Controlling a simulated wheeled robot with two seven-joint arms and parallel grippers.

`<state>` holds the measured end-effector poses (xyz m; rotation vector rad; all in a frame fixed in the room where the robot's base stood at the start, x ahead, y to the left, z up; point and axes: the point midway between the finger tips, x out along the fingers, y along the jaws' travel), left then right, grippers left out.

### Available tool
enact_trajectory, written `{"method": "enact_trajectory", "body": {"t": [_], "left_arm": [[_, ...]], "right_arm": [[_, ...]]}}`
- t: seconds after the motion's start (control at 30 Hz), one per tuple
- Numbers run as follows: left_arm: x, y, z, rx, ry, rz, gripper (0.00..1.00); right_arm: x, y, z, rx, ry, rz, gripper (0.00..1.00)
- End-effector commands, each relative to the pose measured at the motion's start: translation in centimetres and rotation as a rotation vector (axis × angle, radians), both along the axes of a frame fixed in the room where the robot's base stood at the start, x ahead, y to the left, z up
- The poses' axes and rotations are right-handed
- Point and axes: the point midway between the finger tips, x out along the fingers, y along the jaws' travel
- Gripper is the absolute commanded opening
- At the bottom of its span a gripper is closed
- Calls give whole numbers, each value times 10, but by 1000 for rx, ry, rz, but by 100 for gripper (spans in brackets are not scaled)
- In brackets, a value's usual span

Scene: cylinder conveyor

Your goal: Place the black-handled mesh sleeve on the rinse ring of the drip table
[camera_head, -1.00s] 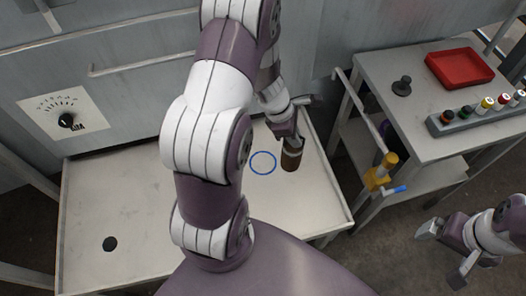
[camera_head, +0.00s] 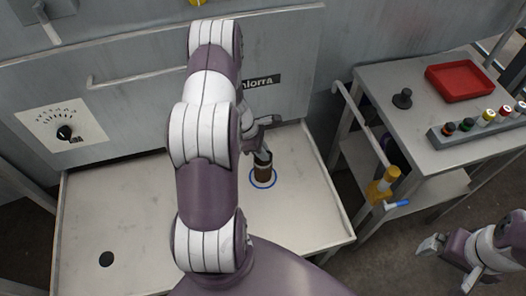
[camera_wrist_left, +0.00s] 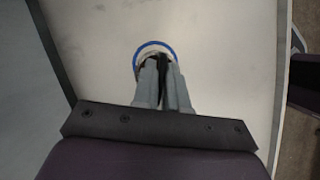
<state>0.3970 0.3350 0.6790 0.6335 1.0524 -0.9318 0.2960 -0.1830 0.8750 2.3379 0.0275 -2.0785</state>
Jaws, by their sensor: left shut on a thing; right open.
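The mesh sleeve (camera_head: 263,173) is a small brown cylinder in the head view, upright at the blue rinse ring (camera_head: 273,183) on the pale drip table (camera_head: 310,205). My left gripper (camera_head: 263,157) is shut on its upper part, and the fingers hide the handle. In the left wrist view the fingers (camera_wrist_left: 163,75) point at the blue ring (camera_wrist_left: 141,52), and a black strip shows between them. The sleeve's base looks inside the ring; whether it touches the table I cannot tell. My right gripper (camera_head: 449,262) is open and empty at the lower right, off the table.
A side cart (camera_head: 420,130) at the right carries a red tray (camera_head: 459,82), a black knob-shaped piece (camera_head: 402,98) and a rack (camera_head: 485,127) of several colour-capped bottles. A yellow fitting with a blue tip (camera_head: 383,186) sits at the cart's near side. A dark hole (camera_head: 106,259) is in the table's left.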

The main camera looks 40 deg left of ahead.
Motion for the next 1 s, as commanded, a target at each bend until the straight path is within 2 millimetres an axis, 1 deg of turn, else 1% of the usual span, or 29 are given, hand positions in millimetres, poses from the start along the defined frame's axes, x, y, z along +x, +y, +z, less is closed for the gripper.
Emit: {"method": "enact_trajectory", "body": {"t": [0.2, 0.3, 0.33, 0.4, 0.63, 0.77, 0.87, 1.0], "left_arm": [[1, 1, 0, 2, -3, 0, 0], [1, 0, -3, 2, -3, 0, 0], [1, 0, -3, 1, -2, 1, 19], [1, 0, -2, 1, -2, 1, 38], [1, 0, -2, 1, -2, 1, 38], [0, 2, 7, 2, -3, 2, 38], [-4, 10, 29, 4, -4, 2, 38], [-12, 23, 65, 4, -5, 3, 38]], "right_arm": [[0, 0, 0, 0, 0, 0, 100], [0, 0, -3, 0, 0, 0, 100], [0, 0, -2, 0, 0, 0, 100], [0, 0, -2, 0, 0, 0, 100], [0, 0, -2, 0, 0, 0, 100], [0, 0, 3, 0, 0, 0, 100], [0, 0, 9, 0, 0, 0, 100], [0, 0, 17, 0, 0, 0, 100]]}}
